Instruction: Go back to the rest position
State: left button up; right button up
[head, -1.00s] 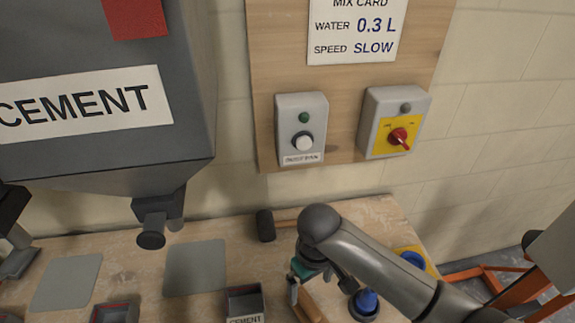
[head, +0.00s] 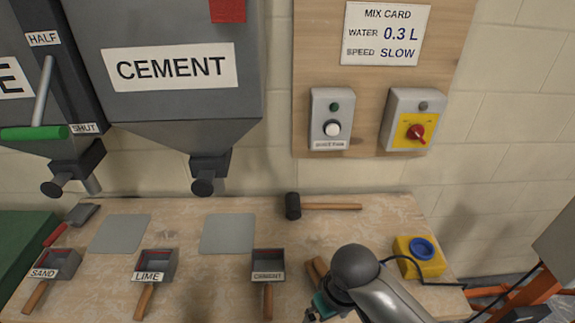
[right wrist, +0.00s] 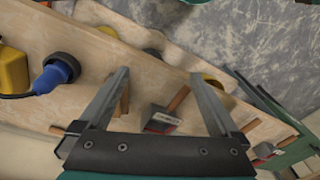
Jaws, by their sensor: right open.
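My right gripper (head: 318,312) is at the bottom edge of the head view, low over the front of the bench (head: 200,290), partly cut off and partly hidden by its own arm. In the right wrist view its two fingers (right wrist: 160,90) stand wide apart with nothing between the tips. The bench top and a labelled scoop (right wrist: 162,118) show beyond them. My left gripper is in neither view.
Sand (head: 58,265), lime (head: 158,266) and cement (head: 268,263) scoops line the bench. A mallet (head: 325,206) lies behind. A yellow box (head: 428,268) is right of my arm; a blue plug (right wrist: 55,72) shows in the wrist view. Hoppers hang above the left side.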

jog(key=s+d+r+m+t, duration=0.3)
jog(key=s+d+r, duration=0.1)
jog(key=s+d, duration=0.6)
notch_tip(320, 180, down, 26)
jog(key=s+a+f+g+b, duration=0.1)
jog(key=a+b, duration=0.1)
jog(key=b, duration=0.5)
pick_arm(q)
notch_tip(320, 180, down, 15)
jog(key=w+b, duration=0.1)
jog(key=b, duration=0.6)
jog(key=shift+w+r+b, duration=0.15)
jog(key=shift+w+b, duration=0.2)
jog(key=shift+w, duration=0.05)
pick_arm(e)
jog(key=s+d+f, duration=0.1)
jog(key=s+f, duration=0.7)
jog(key=f, duration=0.3)
jog(key=s+d+f+g+h, duration=0.1)
jog(key=s+d+f, duration=0.1)
jog(key=s+f, duration=0.6)
notch_tip(320, 180, down, 4)
jog(key=shift+f+g, duration=0.1)
jog(key=shift+g, duration=0.2)
jog(key=shift+s, duration=0.1)
